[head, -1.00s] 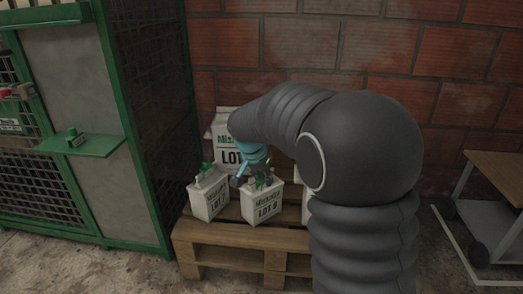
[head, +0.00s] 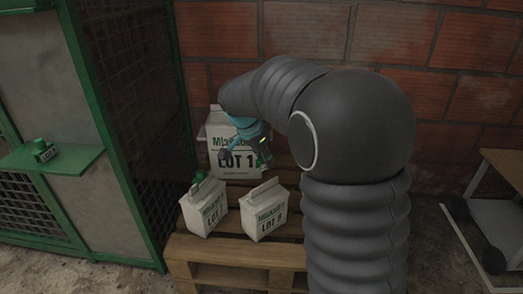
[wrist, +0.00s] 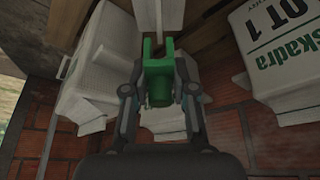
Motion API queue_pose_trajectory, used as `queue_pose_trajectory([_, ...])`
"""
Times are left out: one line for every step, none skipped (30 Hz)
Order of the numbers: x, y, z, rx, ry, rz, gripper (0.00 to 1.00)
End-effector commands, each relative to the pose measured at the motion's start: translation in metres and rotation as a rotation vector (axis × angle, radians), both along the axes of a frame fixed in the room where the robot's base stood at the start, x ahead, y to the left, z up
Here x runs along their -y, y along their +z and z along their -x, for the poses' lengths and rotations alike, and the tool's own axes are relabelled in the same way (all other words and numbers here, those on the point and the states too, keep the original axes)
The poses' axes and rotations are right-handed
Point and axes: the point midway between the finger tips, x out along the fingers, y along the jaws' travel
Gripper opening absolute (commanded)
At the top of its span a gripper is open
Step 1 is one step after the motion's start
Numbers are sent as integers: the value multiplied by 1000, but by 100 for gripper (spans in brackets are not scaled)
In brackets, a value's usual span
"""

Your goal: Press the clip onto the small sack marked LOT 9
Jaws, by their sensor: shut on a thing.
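My gripper (head: 243,152) is shut on a green forked clip (wrist: 158,80), which sits between its fingertips in the wrist view. In the head view the gripper hangs above and behind the small sacks, before the large LOT 1 sack. The small white sack on the right (head: 264,212) stands upright on the pallet with its top ridge bare; its small digit looks like a 9. In the wrist view the clip's open prongs face a white strip at the top edge; I cannot tell whether they touch.
Another small sack (head: 204,207) stands to the left, with green at its top. The large LOT 1 sack (head: 232,160) stands behind. All are on a wooden pallet (head: 225,252). A green cage shelf (head: 52,160) is at left, a cart (head: 495,200) at right, a brick wall behind.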

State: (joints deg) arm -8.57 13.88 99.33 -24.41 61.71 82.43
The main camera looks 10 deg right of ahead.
Motion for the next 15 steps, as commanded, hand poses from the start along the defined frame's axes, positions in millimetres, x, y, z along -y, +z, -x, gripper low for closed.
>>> queue_pose_trajectory([0, -1, 0, 0, 0, 0, 2])
queue_pose_trajectory([0, -2, 0, 0, 0, 0, 2])
queue_pose_trajectory([1, -3, 0, 0, -1, 0, 2])
queue_pose_trajectory([1, -4, 0, 0, -1, 0, 2])
queue_pose_trajectory([2, -6, 0, 0, -2, 0, 2])
queue_pose_trajectory([2, -8, 0, 0, -2, 0, 2])
queue_pose_trajectory([2, -10, 0, 0, -3, 0, 2])
queue_pose_trajectory([2, -12, 0, 0, -3, 0, 2])
queue_pose_trajectory([2, -15, 0, 0, -3, 0, 2])
queue_pose_trajectory([2, -17, 0, 0, -3, 0, 2])
queue_pose_trajectory([2, -20, 0, 0, -2, 0, 2])
queue_pose_trajectory([2, -23, 0, -1, -3, 0, 2])
queue_pose_trajectory([2, -26, 0, -1, -3, 0, 2])
queue_pose_trajectory([2, -28, 0, -1, -2, 1, 2])
queue_pose_trajectory([1, -32, 0, -1, -2, 1, 2])
